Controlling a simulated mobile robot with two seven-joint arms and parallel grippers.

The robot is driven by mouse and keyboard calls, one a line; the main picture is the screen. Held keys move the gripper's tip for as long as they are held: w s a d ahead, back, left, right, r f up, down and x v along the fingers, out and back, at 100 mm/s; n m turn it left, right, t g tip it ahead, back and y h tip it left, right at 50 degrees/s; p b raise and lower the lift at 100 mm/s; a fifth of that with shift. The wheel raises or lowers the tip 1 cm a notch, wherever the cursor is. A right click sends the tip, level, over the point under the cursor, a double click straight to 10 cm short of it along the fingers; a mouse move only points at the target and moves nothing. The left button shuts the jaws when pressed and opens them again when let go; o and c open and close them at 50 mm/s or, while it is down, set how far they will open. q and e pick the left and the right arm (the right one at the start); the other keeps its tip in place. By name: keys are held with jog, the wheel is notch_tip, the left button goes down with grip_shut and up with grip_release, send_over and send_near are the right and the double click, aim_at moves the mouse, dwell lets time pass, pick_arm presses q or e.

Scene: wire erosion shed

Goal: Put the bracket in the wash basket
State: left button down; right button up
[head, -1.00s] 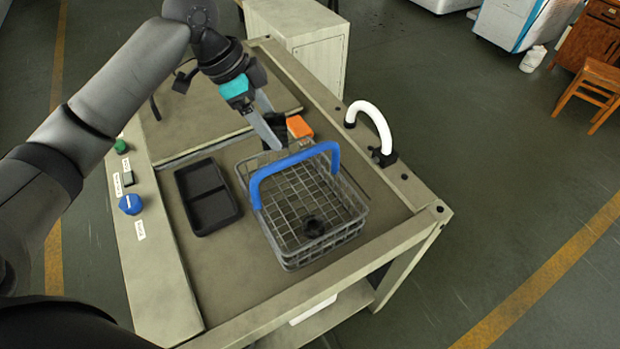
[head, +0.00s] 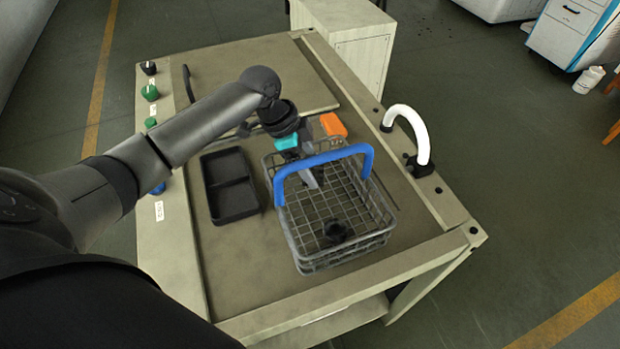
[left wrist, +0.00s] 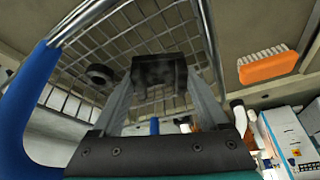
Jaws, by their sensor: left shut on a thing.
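The wash basket (head: 352,251) is a wire mesh basket with a raised blue handle (head: 322,159), standing on the bench. In the left wrist view its handle (left wrist: 30,115) runs along the left side. My left gripper (head: 312,181) points down inside the basket's outline, by the handle. Its fingers are shut on the bracket, a small dark block that shows between the fingertips in the left wrist view (left wrist: 159,73), with mesh behind it. In the head view the bracket is mostly hidden, and I cannot tell its height above the basket floor. My right gripper is not in view.
A black ring-like part (head: 337,230) lies in the basket. A black two-compartment tray (head: 236,201) is left of it. An orange brush (head: 333,124) lies behind it. A white curved pipe (head: 412,122) stands at the right edge. Bench surface in front is clear.

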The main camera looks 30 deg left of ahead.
pick_arm(q)
jog(key=shift+f+b, duration=0.35)
jog(key=shift+f, duration=1.8)
jog(key=shift+f, duration=0.15)
jog(key=shift+c, duration=0.8)
grip_release()
jog(key=p+v, duration=0.1)
jog(key=v, duration=1.1)
jog(key=shift+p, duration=0.4)
jog(key=shift+d, duration=0.1)
